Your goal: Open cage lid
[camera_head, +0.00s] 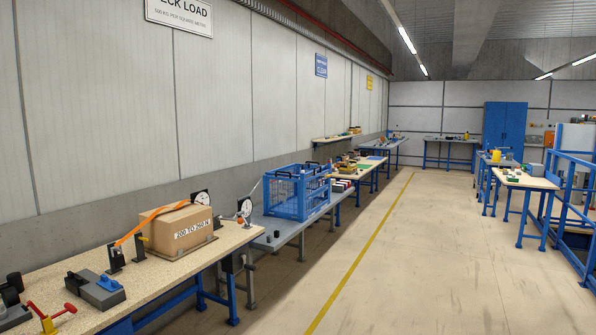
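A blue mesh cage (297,193) stands on a grey table (270,240) left of the picture's centre, some way ahead along the left wall. Its top looks closed, with dark handle-like parts on the upper edge; the lid's exact edge and latch are too small to make out. A bottle-like item shows inside or behind its mesh. Neither of my grippers is in view.
A wooden bench (150,290) in the left foreground carries a cardboard box (178,228) under an orange strap, dial gauges and a grey tool block (95,289). More benches line the wall beyond. Open floor (430,250) lies right of a yellow line; blue railings (575,205) stand far right.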

